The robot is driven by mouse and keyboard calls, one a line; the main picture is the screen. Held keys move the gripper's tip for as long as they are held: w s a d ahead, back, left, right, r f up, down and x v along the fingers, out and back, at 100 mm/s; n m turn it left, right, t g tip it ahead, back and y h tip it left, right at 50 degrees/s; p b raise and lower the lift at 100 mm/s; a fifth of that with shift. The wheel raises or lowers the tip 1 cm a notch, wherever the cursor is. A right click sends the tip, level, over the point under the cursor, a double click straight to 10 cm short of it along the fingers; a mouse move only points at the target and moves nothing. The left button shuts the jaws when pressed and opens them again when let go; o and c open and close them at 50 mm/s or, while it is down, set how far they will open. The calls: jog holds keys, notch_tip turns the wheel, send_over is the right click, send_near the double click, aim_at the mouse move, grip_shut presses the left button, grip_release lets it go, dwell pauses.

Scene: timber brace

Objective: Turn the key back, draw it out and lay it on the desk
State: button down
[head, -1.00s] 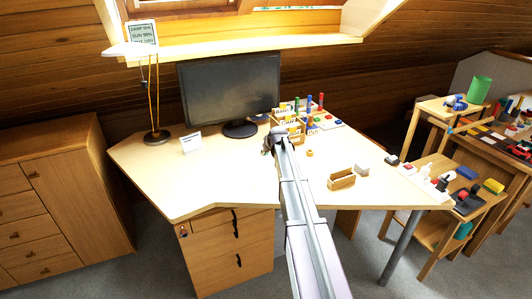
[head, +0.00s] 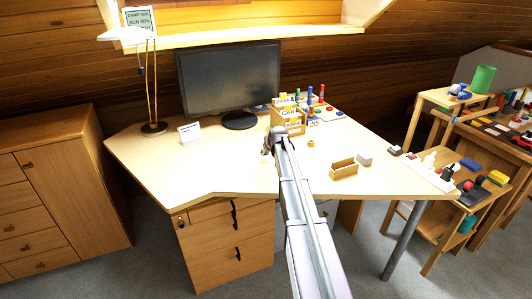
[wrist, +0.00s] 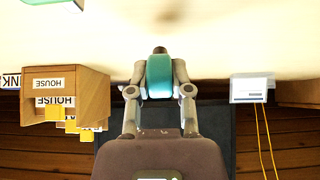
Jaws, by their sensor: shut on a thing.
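My gripper (wrist: 160,82) is shut on a teal block-like piece with a short dark end, which looks like the key (wrist: 160,75). In the head view my gripper (head: 269,147) is over the middle of the desk (head: 230,172), mostly hidden by my arm. The held key cannot be made out there. In the wrist view the pale desk top fills the upper part, and I cannot tell the exact gap to it. A small reddish spot, perhaps the lock (head: 181,221), shows on the drawer unit (head: 228,248) under the desk's left side.
The monitor (head: 228,85), a labelled wooden box (head: 290,119) and several coloured pegs stand at the back. A small white sign (head: 190,133) and a lamp (head: 154,127) are at left. An open wooden tray (head: 344,169) lies at right. The desk's left front is clear.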

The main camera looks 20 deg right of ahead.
jog(key=shift+c, duration=2.3)
grip_release()
jog(key=shift+r, duration=0.1)
